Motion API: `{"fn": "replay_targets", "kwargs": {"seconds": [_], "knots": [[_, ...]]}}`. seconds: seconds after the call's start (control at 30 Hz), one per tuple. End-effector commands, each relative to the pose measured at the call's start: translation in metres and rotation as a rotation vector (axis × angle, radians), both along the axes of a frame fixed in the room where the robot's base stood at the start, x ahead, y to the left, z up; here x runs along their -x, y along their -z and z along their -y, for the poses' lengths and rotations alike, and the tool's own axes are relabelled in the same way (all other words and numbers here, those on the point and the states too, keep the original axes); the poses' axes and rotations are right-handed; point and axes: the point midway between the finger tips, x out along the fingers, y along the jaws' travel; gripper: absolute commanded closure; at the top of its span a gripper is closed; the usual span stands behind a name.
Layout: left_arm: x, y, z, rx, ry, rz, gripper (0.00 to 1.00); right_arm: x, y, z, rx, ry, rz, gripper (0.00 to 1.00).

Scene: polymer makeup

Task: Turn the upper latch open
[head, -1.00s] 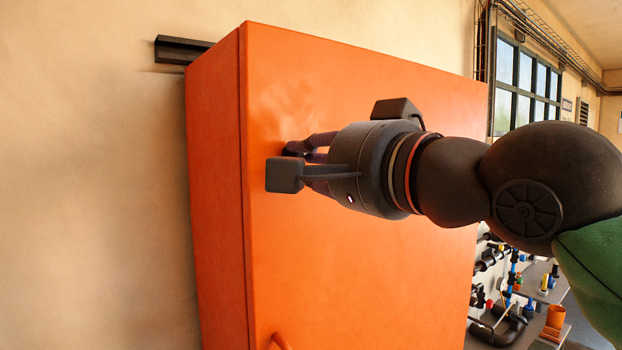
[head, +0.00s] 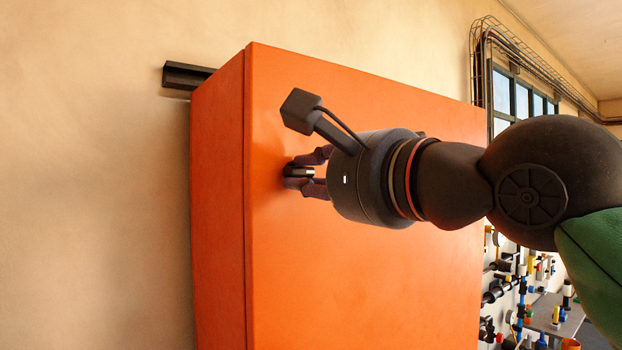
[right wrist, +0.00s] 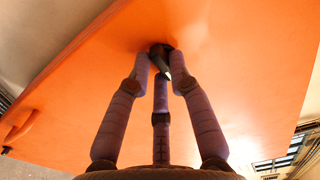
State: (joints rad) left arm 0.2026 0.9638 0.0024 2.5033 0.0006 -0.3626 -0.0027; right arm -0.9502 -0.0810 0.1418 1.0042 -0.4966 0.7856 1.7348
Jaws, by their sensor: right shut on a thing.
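The orange cabinet (head: 350,270) stands against the wall with its door closed. The upper latch (head: 299,171) is a small dark piece on the door's left part, partly hidden by my fingers. My right gripper (head: 303,172) is shut on it, with the purple fingers close to the door. In the right wrist view the fingers meet around the dark latch (right wrist: 160,52) on the orange door surface. My left gripper is not in view.
An orange handle (right wrist: 22,126) shows near the door's edge in the right wrist view. A dark rail (head: 186,76) is on the wall behind the cabinet's top. A cluttered board and shelf with pipe parts (head: 545,312) are at the lower right.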

Motion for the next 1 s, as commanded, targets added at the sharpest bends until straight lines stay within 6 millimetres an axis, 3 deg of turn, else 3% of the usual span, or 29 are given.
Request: {"fn": "replay_targets", "kwargs": {"seconds": [0.37,0.4,0.47,0.5,0.83,1.0], "knots": [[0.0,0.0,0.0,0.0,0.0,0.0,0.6,0.0,0.0,0.0,-0.005,0.0,-0.003,1.0],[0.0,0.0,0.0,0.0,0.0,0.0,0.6,0.0,0.0,0.0,-0.005,0.0,-0.002,0.73],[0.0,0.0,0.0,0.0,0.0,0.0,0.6,0.0,0.0,0.0,-0.005,0.0,-0.002,0.56],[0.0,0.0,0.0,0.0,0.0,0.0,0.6,0.0,0.0,0.0,-0.005,0.0,-0.002,0.55],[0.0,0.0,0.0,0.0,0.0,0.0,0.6,0.001,0.0,0.001,-0.004,0.0,-0.002,0.55],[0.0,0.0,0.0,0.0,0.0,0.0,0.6,0.015,-0.001,0.011,-0.004,-0.001,0.0,0.55]]}}
